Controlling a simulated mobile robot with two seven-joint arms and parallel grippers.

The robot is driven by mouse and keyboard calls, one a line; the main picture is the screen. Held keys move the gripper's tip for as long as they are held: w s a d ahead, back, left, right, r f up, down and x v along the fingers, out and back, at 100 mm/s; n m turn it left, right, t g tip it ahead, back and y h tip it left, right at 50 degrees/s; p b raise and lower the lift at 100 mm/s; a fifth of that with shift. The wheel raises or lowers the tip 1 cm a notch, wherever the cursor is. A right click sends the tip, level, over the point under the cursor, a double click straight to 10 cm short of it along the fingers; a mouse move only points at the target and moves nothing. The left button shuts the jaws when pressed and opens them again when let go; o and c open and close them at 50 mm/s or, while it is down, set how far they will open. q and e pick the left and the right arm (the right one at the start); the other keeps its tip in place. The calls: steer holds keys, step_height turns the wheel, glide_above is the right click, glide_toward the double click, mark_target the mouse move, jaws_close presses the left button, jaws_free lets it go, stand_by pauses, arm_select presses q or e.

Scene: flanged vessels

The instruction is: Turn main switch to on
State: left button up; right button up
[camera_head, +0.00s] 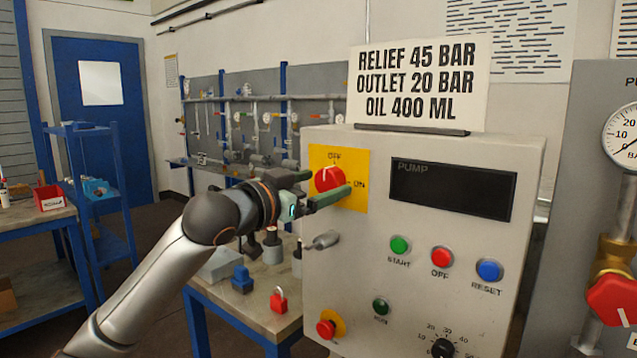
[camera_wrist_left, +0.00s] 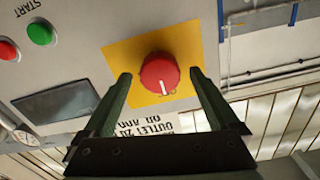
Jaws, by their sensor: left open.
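The main switch is a round red knob (camera_head: 328,180) on a yellow plate (camera_head: 351,203) at the upper left of the pump panel. Its white mark points up to OFF; ON is printed to its right. My left gripper (camera_head: 331,181) is open in front of the knob, with its green fingers pointing at the panel. In the left wrist view the knob (camera_wrist_left: 159,73) lies between the two spread fingertips (camera_wrist_left: 160,75), with no clear contact. The fingers cover part of the yellow plate in the head view. My right gripper is not in view.
The panel also has a dark PUMP display (camera_head: 453,188), green START (camera_head: 400,245), red OFF (camera_head: 441,257) and blue RESET (camera_head: 489,270) buttons. A grey lever (camera_head: 321,240) juts out below the switch. A bench with a red padlock (camera_head: 279,299) stands left of the panel.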

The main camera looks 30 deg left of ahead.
arm_select(q)
steer(key=c, duration=1.4)
